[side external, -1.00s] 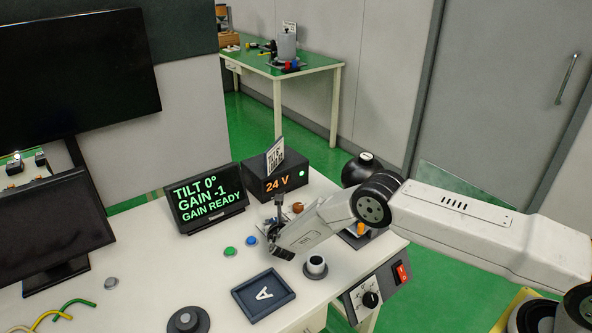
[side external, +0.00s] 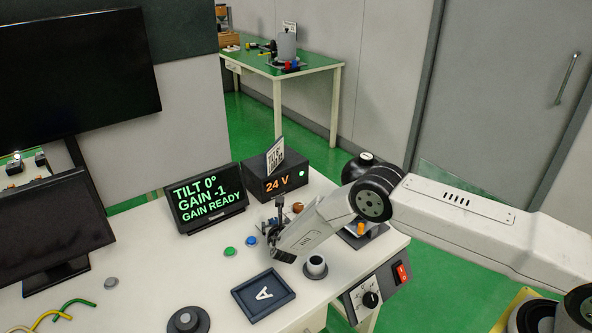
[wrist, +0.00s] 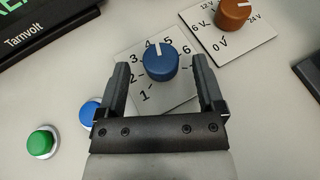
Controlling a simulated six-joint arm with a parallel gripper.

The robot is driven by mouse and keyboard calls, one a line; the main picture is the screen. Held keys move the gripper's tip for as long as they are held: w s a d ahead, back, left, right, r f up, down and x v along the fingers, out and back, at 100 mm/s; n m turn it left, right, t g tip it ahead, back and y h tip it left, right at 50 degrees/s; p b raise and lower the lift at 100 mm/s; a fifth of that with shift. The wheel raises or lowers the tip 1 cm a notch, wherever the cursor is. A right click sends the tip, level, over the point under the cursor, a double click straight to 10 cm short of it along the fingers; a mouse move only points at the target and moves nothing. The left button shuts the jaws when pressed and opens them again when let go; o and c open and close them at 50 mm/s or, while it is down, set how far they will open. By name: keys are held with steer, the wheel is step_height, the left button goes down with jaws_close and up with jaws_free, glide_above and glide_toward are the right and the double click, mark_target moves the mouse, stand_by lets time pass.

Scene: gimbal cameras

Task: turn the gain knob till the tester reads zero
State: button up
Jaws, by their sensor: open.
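The blue gain knob (wrist: 160,64) sits on a white dial plate marked 1 to 6, with its white pointer line toward the gap between 4 and 5. My gripper (wrist: 162,80) is open, its two fingers on either side of the knob with a gap showing at each side. In the side view my gripper (side external: 278,232) is low over the table and hides the blue knob. The tester screen (side external: 207,198) reads TILT 0°, GAIN -1, GAIN READY.
An orange-brown voltage knob (wrist: 233,14) is beside the gain dial. Green (side external: 229,251) and blue (side external: 251,240) buttons lie left of my gripper. A 24 V supply box (side external: 275,178) stands behind. A tray marked A (side external: 262,296) and a dark-rimmed cup (side external: 315,266) are in front.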

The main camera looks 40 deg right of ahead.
steer(key=shift+v, duration=2.95)
steer(key=shift+r, duration=0.1)
